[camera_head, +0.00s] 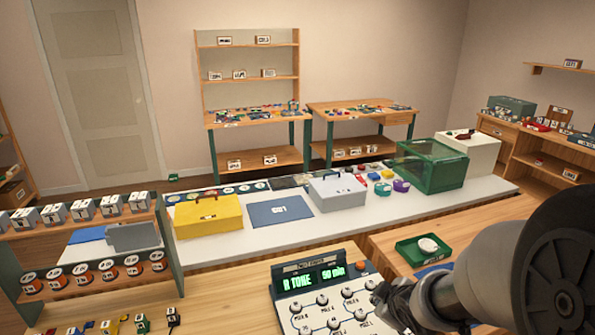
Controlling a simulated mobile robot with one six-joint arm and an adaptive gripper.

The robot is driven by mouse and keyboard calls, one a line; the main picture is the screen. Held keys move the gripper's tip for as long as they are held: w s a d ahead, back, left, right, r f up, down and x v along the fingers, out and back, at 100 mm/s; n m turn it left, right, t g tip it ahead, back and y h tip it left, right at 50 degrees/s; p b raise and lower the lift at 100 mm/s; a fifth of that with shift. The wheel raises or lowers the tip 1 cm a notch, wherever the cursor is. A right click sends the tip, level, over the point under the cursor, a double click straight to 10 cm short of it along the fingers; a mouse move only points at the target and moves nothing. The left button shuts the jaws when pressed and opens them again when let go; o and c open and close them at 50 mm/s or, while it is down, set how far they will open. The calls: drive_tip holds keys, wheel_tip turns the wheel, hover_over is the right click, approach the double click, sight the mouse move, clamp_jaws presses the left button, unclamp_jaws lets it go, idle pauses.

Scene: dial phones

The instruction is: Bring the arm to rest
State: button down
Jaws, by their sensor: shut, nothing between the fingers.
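My arm reaches in from the lower right, with a large dark round joint close to the camera. My gripper (384,297) is at its left end, small and partly hidden by the arm. It is shut with nothing held, over or beside the right side of a dial device (327,300).
A green tray (409,254) with a white round item lies just beyond the gripper. A long white counter (300,232) behind holds a yellow box (208,222), a grey box (338,203) and a green clear-sided case (427,170). A rack (92,245) stands at left.

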drive_tip(key=s+r+m+g+h, duration=0.1)
drive_tip(key=s+r+m+h, duration=0.1)
drive_tip(key=s+r+m, duration=0.5)
drive_tip(key=s+a+r+m+g+y, duration=0.1)
drive_tip(key=s+a+r, duration=0.1)
drive_tip(key=s, duration=0.7)
drive_tip(key=s+a+r+m+g+y, duration=0.1)
drive_tip(key=s+a+r+m, duration=0.1)
drive_tip(key=s, duration=0.7)
drive_tip(key=shift+a+r, duration=0.7)
